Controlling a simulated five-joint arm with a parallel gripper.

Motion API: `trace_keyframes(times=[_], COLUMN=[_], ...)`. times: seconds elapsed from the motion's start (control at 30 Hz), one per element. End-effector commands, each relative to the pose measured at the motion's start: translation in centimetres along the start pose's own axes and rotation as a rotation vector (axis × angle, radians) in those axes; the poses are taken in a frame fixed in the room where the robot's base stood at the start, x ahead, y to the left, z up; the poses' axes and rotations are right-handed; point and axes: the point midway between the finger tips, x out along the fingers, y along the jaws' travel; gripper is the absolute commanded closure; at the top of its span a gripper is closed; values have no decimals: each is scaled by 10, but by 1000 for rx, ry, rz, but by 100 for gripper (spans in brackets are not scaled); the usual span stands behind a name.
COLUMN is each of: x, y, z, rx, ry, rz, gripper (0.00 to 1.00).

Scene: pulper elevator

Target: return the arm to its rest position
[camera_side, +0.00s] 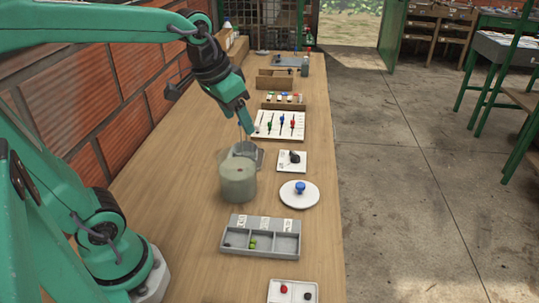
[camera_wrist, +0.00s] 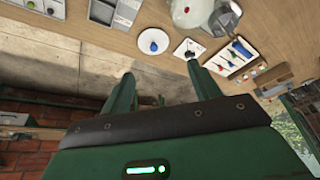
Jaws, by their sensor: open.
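My green arm reaches in from the left in the side view and bends down over the bench. My gripper (camera_side: 246,128) points down just above and behind a clear vessel, and I cannot tell whether it touches it. In the wrist view my gripper (camera_wrist: 160,82) has two green fingers spread apart, with nothing between them. The wooden bench (camera_side: 180,187) runs away along a brick wall.
A grey-green cylinder (camera_side: 238,183) stands beside the clear vessel (camera_side: 252,153). A white disc with a blue knob (camera_side: 299,188), a small black-knobbed plate (camera_side: 292,160), a coloured-tool board (camera_side: 289,124) and a grey compartment tray (camera_side: 261,224) lie nearby. The concrete floor at right is open.

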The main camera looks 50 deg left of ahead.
Motion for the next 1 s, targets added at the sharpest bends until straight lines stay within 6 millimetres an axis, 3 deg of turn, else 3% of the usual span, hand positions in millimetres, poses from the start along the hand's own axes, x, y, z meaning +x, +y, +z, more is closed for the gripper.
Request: trace_keyframes(times=[0.3, 0.5, 1.0], x=[-8, -6, -4], y=[12, 15, 17], z=[60, 84, 93], rx=[-15, -22, -25], ry=[75, 108, 117], rz=[8, 13, 15], gripper=[38, 38, 38])
